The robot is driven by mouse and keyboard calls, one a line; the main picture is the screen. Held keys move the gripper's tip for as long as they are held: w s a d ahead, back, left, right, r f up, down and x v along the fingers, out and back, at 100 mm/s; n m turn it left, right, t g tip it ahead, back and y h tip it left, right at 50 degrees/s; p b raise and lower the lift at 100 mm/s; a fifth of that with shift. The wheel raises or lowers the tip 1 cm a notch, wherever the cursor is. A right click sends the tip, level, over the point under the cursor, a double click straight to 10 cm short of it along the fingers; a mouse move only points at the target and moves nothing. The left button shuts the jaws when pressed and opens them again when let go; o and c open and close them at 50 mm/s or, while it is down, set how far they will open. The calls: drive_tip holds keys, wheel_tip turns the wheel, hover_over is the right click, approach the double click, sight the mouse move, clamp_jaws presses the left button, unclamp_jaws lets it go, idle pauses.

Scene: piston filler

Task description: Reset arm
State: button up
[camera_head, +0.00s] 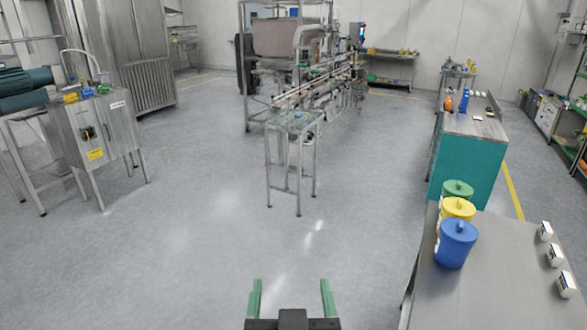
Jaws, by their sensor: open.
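My gripper (291,300) shows at the bottom middle of the head view. Its two green fingers point forward and stand wide apart. Nothing is between them, and only bare grey floor shows beyond. The dark gripper body is cut off by the lower edge of the picture, and the rest of my arm is out of view. The gripper appears apart from everything around it.
A steel table (500,285) at the lower right holds blue (457,245), yellow (458,209) and green (457,188) lidded containers. A small steel stand (293,122) fronts the filling line. A steel tank (95,125) stands left. Open floor (200,240) lies between.

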drive_tip(key=s+a+r+t+p, duration=0.15)
drive_tip(key=s+r+t, duration=0.35)
drive_tip(key=r, duration=0.8)
drive_tip(key=s+r+t+p, duration=0.2)
drive_tip(key=s+r+t, duration=0.35)
drive_tip(key=r, duration=0.75)
wheel_tip(320, 180, up, 15)
drive_tip(key=g+y+p, duration=0.1)
drive_tip(key=g+p, duration=0.1)
drive_tip(key=p, duration=1.3)
drive_tip(key=shift+s+a+p, duration=0.2)
drive_tip(key=shift+p, duration=0.15)
drive_tip(key=shift+f, duration=0.15)
